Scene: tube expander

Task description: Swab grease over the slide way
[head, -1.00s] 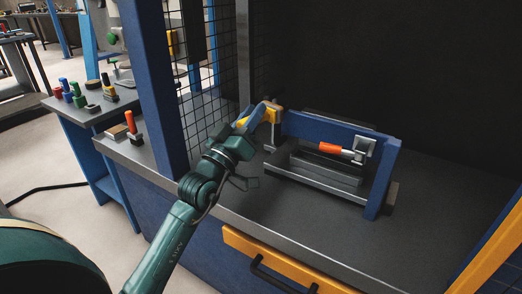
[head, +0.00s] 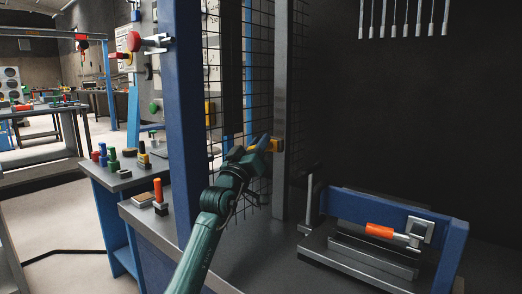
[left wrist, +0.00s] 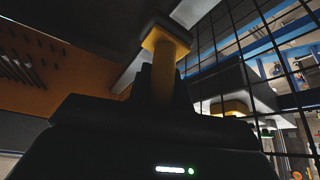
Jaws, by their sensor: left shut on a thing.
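My left gripper (head: 266,146) is raised beside the wire mesh and grey post, up and left of the tube expander. It is shut on a yellow thing (left wrist: 165,42) with a wide head and narrower stem; its far end is unclear. The expander (head: 450,235) is a blue frame with an orange-handled clamp (head: 381,231) on its right part. A grey stepped bar (head: 372,257) lies low along its front and looks like the slide way. The gripper and yellow thing are apart from it. My right gripper is not in view.
A blue post (head: 188,130) and wire mesh (head: 258,75) stand left of the bench. An orange-handled tool (head: 159,195) stands on a ledge at left. Several coloured tools stand on a side table (head: 112,178). Thin rods hang at upper right. The bench top left of the expander is clear.

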